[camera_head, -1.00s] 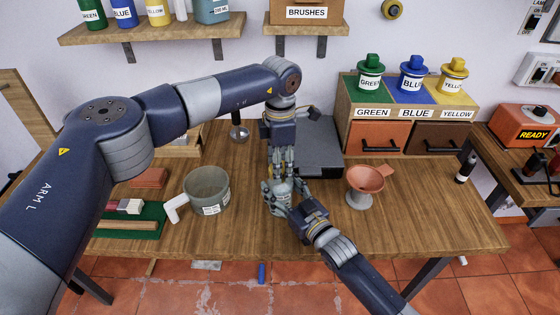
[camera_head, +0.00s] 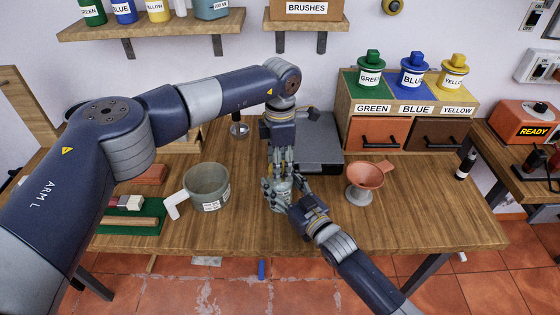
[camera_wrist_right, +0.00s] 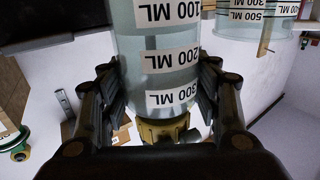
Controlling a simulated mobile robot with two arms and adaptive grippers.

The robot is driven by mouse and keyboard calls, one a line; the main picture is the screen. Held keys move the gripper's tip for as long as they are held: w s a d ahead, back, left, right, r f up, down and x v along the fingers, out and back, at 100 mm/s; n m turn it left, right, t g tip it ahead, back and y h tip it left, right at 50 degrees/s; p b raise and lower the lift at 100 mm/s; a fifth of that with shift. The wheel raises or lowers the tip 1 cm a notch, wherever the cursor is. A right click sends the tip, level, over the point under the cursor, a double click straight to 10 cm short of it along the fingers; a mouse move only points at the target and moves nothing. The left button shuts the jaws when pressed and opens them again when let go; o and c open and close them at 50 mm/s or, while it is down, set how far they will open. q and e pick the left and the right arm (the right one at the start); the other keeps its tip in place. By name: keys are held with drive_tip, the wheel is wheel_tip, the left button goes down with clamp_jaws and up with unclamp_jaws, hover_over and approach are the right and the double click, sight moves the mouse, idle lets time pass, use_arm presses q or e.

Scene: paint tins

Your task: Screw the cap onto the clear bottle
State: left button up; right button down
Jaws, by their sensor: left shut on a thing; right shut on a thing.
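The clear bottle (camera_head: 283,187) stands near the middle of the bench front, mostly covered by my grippers in the head view. In the right wrist view the bottle (camera_wrist_right: 158,50) appears upside down, with volume labels along its side. My right gripper (camera_head: 290,199) is shut around the bottle's side, one finger on each side of it. My left gripper (camera_head: 281,172) reaches down from above onto the bottle's top and is shut on the cap. A brass-coloured round piece, apparently the cap (camera_wrist_right: 160,131), shows at the bottle's top end. How far it is seated is unclear.
A dark grey flat device (camera_head: 319,145) lies behind. A green mat (camera_head: 130,222) with tools is at left. The bench front right is clear.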

use_arm(q)
drive_tip(key=m, duration=0.9)
drive_tip(key=shift+m, duration=0.3)
drive_tip(key=m, duration=0.3)
drive_tip(key=shift+m, duration=0.4)
drive_tip(key=m, duration=0.7)
drive_tip(key=shift+w, duration=0.1)
drive_tip(key=m, duration=0.6)
drive_tip(key=shift+m, duration=0.3)
drive_tip(key=o, duration=0.9)
drive_tip(key=shift+c, duration=0.2)
